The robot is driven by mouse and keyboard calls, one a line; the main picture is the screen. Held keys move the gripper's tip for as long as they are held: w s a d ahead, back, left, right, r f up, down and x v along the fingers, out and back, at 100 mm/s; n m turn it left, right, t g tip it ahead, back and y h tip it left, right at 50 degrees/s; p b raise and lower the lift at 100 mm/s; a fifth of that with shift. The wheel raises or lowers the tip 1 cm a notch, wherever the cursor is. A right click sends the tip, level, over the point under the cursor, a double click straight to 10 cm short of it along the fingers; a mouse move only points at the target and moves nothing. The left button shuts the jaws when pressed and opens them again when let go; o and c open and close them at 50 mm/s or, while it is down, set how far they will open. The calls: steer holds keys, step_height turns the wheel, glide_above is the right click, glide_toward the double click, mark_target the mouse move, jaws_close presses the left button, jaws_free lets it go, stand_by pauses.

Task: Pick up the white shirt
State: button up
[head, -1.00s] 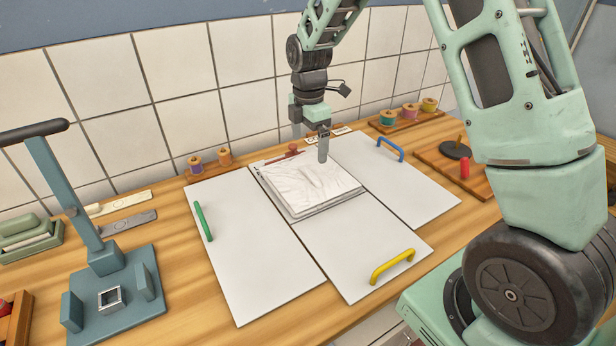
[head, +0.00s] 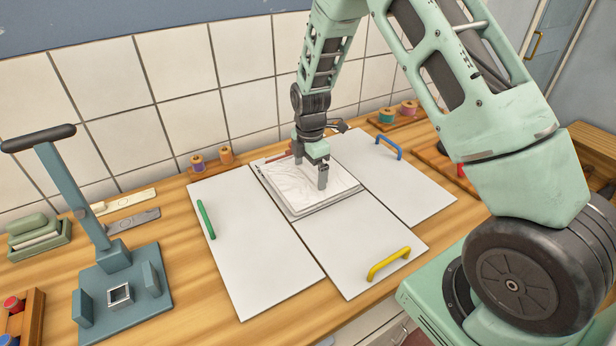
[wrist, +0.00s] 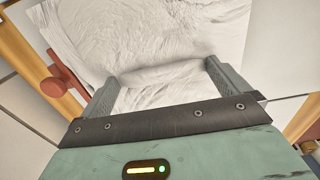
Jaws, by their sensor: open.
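The white shirt (head: 290,190) lies as a flat, wrinkled, folded layer on a stack at the back middle of the bench. In the wrist view the shirt (wrist: 150,35) fills the upper middle, with a raised fold running across between the fingers. My gripper (head: 311,174) points down over the shirt, close to its surface. In the wrist view my gripper (wrist: 162,82) has its two fingers wide apart, one on each side of the fold. I cannot tell whether the fingertips touch the cloth.
White boards with green (head: 206,219), blue (head: 389,146) and yellow (head: 389,264) handles surround the stack. A blue-grey lever press (head: 122,285) stands at left. Thread spools (head: 197,163) and a red-handled item (wrist: 62,82) are near the shirt. The tiled wall (head: 180,105) is close behind.

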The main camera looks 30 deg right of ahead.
steer(key=c, duration=0.9)
steer(key=shift+r, duration=0.1)
